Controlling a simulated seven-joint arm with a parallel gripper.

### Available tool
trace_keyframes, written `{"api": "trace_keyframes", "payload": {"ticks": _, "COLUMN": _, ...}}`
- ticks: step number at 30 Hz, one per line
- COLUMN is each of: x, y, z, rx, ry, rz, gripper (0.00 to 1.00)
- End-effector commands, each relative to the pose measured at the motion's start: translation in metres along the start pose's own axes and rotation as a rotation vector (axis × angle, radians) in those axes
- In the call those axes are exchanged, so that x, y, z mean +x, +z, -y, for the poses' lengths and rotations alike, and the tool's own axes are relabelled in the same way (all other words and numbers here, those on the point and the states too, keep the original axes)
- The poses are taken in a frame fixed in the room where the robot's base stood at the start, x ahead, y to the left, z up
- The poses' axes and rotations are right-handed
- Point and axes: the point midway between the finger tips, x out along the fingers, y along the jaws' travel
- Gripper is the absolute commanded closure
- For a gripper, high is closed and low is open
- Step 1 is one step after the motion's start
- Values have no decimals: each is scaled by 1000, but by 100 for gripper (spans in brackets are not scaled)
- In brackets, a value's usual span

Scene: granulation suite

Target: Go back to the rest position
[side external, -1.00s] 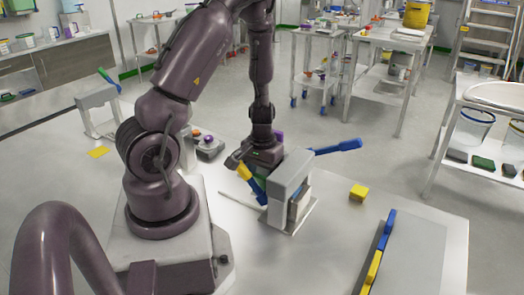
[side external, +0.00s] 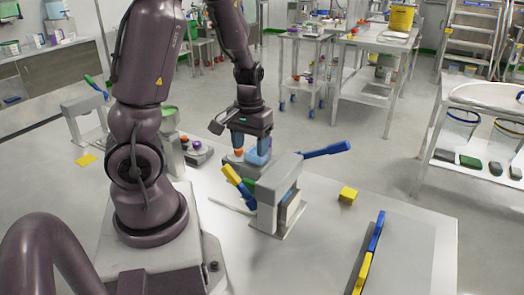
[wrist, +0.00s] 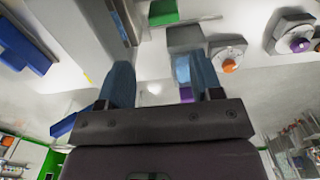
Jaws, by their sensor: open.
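My gripper (side external: 248,148) hangs over the bench, behind the grey upright fixture (side external: 283,182) in the side view. Its two blue fingers are apart, with nothing seen held between them. In the wrist view my gripper (wrist: 160,85) also shows its fingers spread, with pale bench surface beyond them. The fixture has a long blue handle (side external: 326,150) pointing right, and a yellow and blue handle (side external: 238,185) leaning on its left side. A small green part shows beside that handle.
A yellow block (side external: 348,195) and a blue and yellow bar (side external: 369,252) lie to the right on the bench (side external: 320,240). Another fixture (side external: 84,115) stands at the far left.

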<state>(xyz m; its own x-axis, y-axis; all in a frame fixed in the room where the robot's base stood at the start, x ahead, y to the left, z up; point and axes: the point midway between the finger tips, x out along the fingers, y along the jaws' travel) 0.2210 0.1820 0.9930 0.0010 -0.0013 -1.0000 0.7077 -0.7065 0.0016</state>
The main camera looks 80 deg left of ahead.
Motion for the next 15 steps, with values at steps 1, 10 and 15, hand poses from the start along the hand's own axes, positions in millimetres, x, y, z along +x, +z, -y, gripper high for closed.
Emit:
{"api": "trace_keyframes", "payload": {"ticks": 1, "x": 0, "y": 0, "z": 0, "rx": 0, "ry": 0, "rz": 0, "gripper": 40}}
{"api": "trace_keyframes", "payload": {"ticks": 10, "x": -15, "y": 29, "z": -26, "rx": 82, "ry": 39, "rz": 72, "gripper": 40}}
{"api": "trace_keyframes", "payload": {"ticks": 15, "x": -61, "y": 58, "z": -68, "rx": 285, "ry": 115, "rz": 13, "gripper": 40}}
